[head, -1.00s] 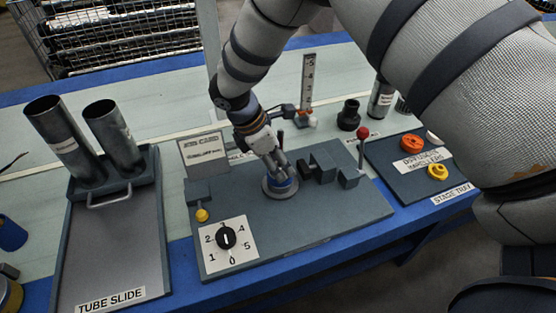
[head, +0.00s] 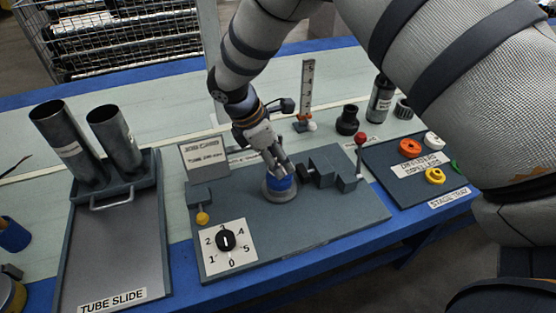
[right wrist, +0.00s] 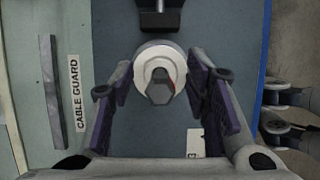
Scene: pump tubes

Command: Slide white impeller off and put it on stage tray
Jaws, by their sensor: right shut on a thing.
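The white impeller (right wrist: 145,65) shows in the right wrist view as a white round piece around a grey shaft end (right wrist: 160,88). The stage tray (head: 402,187) lies at the right, with orange (head: 410,147), yellow (head: 434,176), white (head: 434,141) and green (head: 455,167) parts. My left gripper is not in view.
Dark blocks (head: 332,168) and a red-knobbed lever (head: 360,142) stand between the gripper and the tray. A ruler post (head: 306,90) and a black fitting (head: 347,118) stand behind. The tube slide (head: 115,240) with two tubes is at the left.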

